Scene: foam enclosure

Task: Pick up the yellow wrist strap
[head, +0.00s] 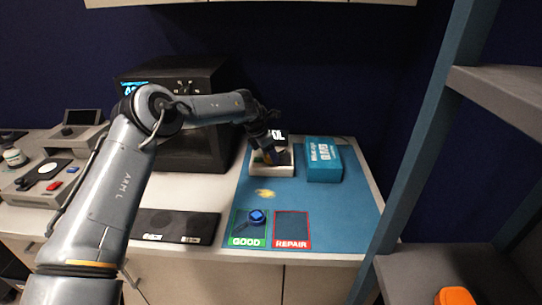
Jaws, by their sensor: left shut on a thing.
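A small pale yellow item (265,193), which looks like the yellow wrist strap, shows on the blue mat in front of the white tester. My left gripper (272,157) is in front of the white tester (284,170) in the picture, above and behind the yellow item. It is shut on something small. A bit of yellow-orange shows by its fingers, but the held thing is too small and dark to make out clearly. My right gripper is not in view.
A blue strap (257,217) lies in the green GOOD square. The red-framed REPAIR square (291,225) is empty. A blue box (323,160) stands right of the tester. A black cabinet (180,150) stands behind my left arm. The mat's right side (350,215) is clear.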

